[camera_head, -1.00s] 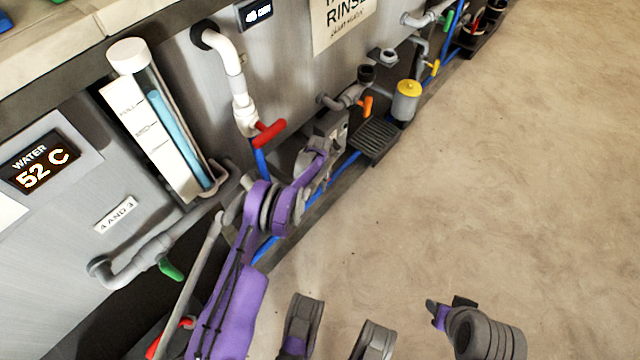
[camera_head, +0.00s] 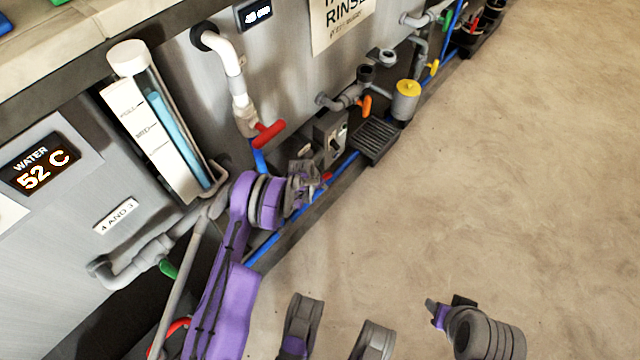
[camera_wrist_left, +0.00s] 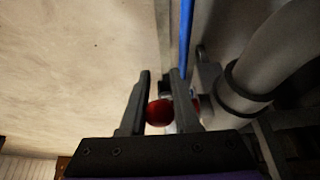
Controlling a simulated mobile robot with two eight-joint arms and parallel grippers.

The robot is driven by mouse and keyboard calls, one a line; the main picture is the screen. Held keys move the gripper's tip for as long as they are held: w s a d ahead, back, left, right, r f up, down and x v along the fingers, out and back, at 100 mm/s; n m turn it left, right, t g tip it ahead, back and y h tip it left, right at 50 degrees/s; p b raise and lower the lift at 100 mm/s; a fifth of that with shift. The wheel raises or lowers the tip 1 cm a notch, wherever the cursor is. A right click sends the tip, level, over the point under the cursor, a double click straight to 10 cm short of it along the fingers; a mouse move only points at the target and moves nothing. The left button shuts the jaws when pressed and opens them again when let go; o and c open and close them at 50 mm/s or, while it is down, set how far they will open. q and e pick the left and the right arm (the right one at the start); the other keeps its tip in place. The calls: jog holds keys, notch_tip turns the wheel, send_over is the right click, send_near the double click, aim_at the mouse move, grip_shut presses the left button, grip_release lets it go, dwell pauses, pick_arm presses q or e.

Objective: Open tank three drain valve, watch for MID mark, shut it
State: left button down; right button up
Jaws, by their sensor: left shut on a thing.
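My left gripper (camera_head: 310,180) is low by the tank wall, beside the blue line. Its fingers (camera_wrist_left: 160,108) are shut on a small red knob (camera_wrist_left: 159,111), seen end-on in the left wrist view. A bit of red (camera_head: 327,176) shows at the gripper's tip in the head view; the part behind it is hidden. The sight gauge (camera_head: 165,150) has a white scale with upper and middle marks. Its blue column (camera_head: 178,140) tops out near the upper mark.
A red T-handle (camera_head: 268,134) sits on the white pipe (camera_head: 232,70). A switch box (camera_head: 332,135), an orange handle (camera_head: 366,105), a drain grate (camera_head: 376,140) and a yellow-lidded pot (camera_head: 407,90) are farther along. A green handle (camera_head: 168,268) is lower left. The floor at right is clear.

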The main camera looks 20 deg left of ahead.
pick_arm(q)
jog(key=shift+w+d+f+t+h, duration=0.1)
jog(key=shift+w+t+h, duration=0.15)
jog(key=shift+t, duration=0.7)
jog(key=shift+w+f+t+h, duration=0.15)
jog(key=shift+t+h, duration=0.2)
jog(key=shift+t, duration=0.55)
jog(key=shift+w+d+t+h, duration=0.1)
jog(key=shift+w+t+h, duration=0.15)
jog(key=shift+t, duration=0.7)
jog(key=c, duration=0.6)
grip_release()
jog(key=shift+c, duration=0.2)
jog(key=shift+s, duration=0.1)
jog(key=p+v, duration=0.2)
jog(key=v, duration=0.8)
jog(key=shift+s+a, duration=0.2)
jog(key=shift+s, duration=0.1)
jog(key=shift+r, duration=0.2)
